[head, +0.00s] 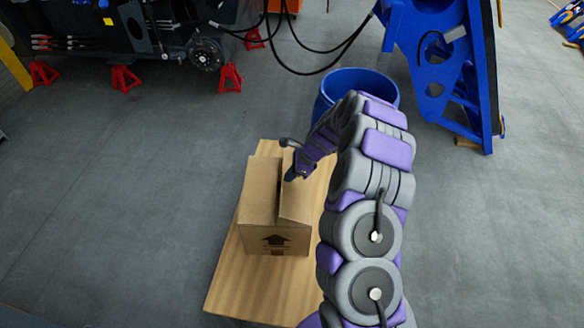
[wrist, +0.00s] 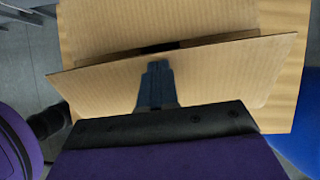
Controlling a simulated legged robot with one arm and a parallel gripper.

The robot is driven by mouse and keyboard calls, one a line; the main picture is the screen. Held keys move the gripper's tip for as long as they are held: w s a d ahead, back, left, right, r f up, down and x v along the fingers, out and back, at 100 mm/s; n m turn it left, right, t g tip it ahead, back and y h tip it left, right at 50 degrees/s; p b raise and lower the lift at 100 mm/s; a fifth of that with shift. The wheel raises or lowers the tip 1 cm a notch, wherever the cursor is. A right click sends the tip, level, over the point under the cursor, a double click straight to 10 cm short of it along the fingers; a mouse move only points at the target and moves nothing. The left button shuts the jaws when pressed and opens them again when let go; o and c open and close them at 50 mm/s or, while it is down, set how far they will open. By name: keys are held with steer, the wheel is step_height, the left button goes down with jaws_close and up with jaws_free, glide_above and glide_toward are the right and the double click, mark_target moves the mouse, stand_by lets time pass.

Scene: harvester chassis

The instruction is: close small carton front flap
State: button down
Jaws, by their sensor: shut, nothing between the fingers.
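The small brown carton (head: 275,240) stands on a wooden board, with a dark arrow mark on the side facing me. One top flap (head: 261,185) lies over the left of the top. Another flap (head: 297,200) on the right is raised at a slant. My gripper (head: 289,177) is at the carton's right side by the raised flap. In the wrist view, my shut, empty fingers (wrist: 157,70) lie against or just over a slanted flap (wrist: 220,75); contact is unclear. A dark gap shows beyond its edge, beside another cardboard panel (wrist: 165,22). Which flap is the front one is unclear.
The wooden board (head: 250,285) has bare room in front of the carton. A blue barrel (head: 362,82) stands behind my arm. A blue stand (head: 440,60) and a dark chassis on red jack stands (head: 230,78) are farther back. Grey floor is clear at left.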

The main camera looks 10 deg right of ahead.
mark_target(282, 182)
steer(key=shift+a+h+p, duration=0.4)
steer(key=shift+p, duration=0.6)
steer(key=h+p, duration=0.1)
steer(key=f+g+h+p, duration=0.1)
steer(key=p, duration=0.1)
steer(key=shift+w+a, duration=0.15)
steer(key=shift+a, duration=0.2)
steer(key=shift+a+f+p, duration=0.25)
steer(key=shift+f+p, duration=0.35)
steer(key=shift+p, duration=0.35)
steer(key=shift+w+a+f, duration=0.15)
steer(key=shift+a+f, duration=0.25)
steer(key=shift+f, duration=0.35)
steer(key=shift+w+a+f+h, duration=0.1)
steer(key=shift+f+h, duration=0.15)
steer(key=shift+h, duration=0.35)
steer(key=shift+a+f+h, duration=0.1)
steer(key=shift+f+h, duration=0.1)
steer(key=shift+h, duration=0.4)
steer(key=shift+f+g+h+p, duration=0.15)
steer(key=shift+g+h+p, duration=0.15)
steer(key=shift+f, duration=0.1)
